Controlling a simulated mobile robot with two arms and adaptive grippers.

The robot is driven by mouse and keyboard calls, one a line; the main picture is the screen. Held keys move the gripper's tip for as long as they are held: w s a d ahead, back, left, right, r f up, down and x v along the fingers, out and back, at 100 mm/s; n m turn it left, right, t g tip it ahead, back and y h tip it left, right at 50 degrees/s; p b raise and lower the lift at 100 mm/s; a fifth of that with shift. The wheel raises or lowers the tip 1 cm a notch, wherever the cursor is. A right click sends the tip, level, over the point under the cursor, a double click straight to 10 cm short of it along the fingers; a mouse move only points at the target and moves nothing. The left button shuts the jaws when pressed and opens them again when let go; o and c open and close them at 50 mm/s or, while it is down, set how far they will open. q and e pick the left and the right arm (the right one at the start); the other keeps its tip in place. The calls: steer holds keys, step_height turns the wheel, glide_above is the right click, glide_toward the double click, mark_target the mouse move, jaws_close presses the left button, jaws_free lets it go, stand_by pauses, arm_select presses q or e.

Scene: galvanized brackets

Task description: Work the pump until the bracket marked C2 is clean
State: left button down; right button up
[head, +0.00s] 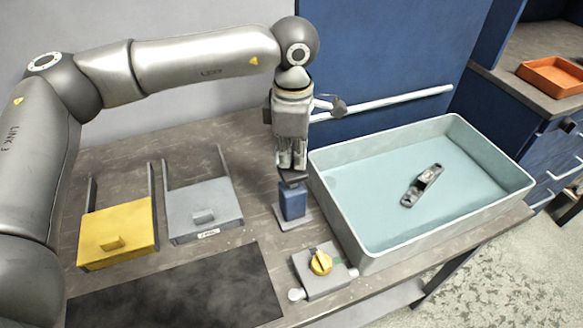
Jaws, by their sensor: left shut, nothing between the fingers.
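A grey metal bracket (422,186) lies in the wide pale basin (355,243) at the right, on the blue-green bottom. A mark on it cannot be read at this size. The pump appears to be the small blue block (293,203) with a dark top (292,178), standing on a plate just left of the basin. My left gripper (291,164) points down, shut and empty, directly above the dark top. Whether its fingertips touch the top cannot be told. My right gripper is not in view.
A grey box with a yellow knob (321,263) sits in front of the pump. A yellow drawer-like box (117,230) and a grey one (203,207) stand at the left, behind a dark mat (180,292). An orange tray (553,76) is on the far counter.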

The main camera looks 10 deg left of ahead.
mark_target(292, 170)
arm_select(q)
steer(key=shift+f+b, duration=1.65)
steer(key=shift+f, duration=0.45)
steer(key=shift+s+r, duration=0.1)
steer(key=shift+r+p, duration=0.6)
steer(key=shift+r, duration=0.3)
steer(key=shift+r+p, duration=0.6)
steer(key=shift+r, duration=0.85)
steer(key=shift+f, duration=0.1)
